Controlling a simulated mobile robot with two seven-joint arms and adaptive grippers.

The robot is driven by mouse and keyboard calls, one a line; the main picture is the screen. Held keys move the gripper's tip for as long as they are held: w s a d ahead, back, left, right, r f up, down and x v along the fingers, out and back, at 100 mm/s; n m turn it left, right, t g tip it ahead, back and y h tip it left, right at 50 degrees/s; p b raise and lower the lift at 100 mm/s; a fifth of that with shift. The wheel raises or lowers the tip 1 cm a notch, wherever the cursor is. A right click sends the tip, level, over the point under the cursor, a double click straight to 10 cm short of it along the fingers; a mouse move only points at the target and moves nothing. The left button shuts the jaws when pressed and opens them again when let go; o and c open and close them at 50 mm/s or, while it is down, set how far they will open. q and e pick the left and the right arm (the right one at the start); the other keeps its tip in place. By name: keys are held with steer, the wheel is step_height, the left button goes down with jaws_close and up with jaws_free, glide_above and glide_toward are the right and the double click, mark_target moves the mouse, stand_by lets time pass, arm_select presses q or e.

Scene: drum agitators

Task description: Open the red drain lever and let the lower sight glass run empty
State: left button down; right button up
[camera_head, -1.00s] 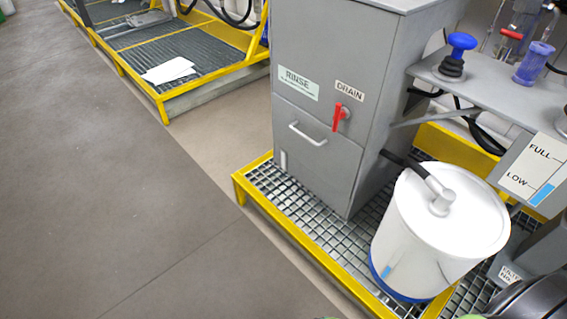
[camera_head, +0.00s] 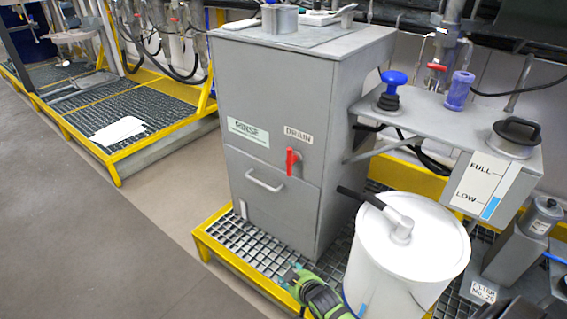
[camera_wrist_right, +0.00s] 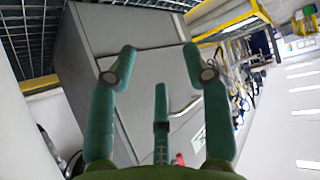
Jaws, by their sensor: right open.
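The red drain lever (camera_head: 291,162) hangs down on the front of the grey cabinet (camera_head: 270,215), under the DRAIN label. A small part of it also shows as red in the right wrist view (camera_wrist_right: 180,159), low in the picture. A pale vertical strip (camera_head: 242,209) sits low on the cabinet front; I cannot tell if it is the lower sight glass or its level. My right gripper (camera_head: 293,276), green, is low in front of the cabinet, apart from the lever. In the right wrist view its fingers (camera_wrist_right: 158,58) are spread and empty. My left gripper is not in view.
A white lidded drum (camera_head: 408,240) with a black-handled lever stands right of the cabinet. A FULL/LOW gauge (camera_head: 480,185) shows blue near LOW. A blue knob (camera_head: 394,78) stands on the grey shelf. The yellow-edged grating (camera_head: 225,255) borders open floor at left.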

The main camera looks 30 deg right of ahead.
steer(key=w+d+r+m+t+h, duration=0.1)
steer(key=w+d+r+t, duration=0.15)
steer(key=w+r, duration=0.4)
steer(key=w+d+r+t, duration=0.2)
steer(key=w+d+r, duration=0.1)
steer(key=r, duration=0.6)
steer(key=m+t+h, duration=0.1)
steer(key=t, duration=0.2)
glide_toward(291, 153)
steer(key=w, duration=0.4)
arm_select(q)
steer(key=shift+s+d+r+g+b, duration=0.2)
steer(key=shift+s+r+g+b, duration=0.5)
steer(key=shift+b, duration=0.4)
arm_select(e)
steer(key=shift+w+d+f, duration=0.1)
steer(key=shift+w+d, duration=0.25)
steer(key=shift+w, duration=0.8)
steer(key=shift+w+d+f, duration=0.1)
steer(key=shift+w+d, duration=0.25)
steer(key=shift+w, duration=0.75)
steer(key=shift+w+d+f, duration=0.1)
steer(key=shift+w+d, duration=0.3)
steer(key=shift+w, duration=0.75)
jaws_close()
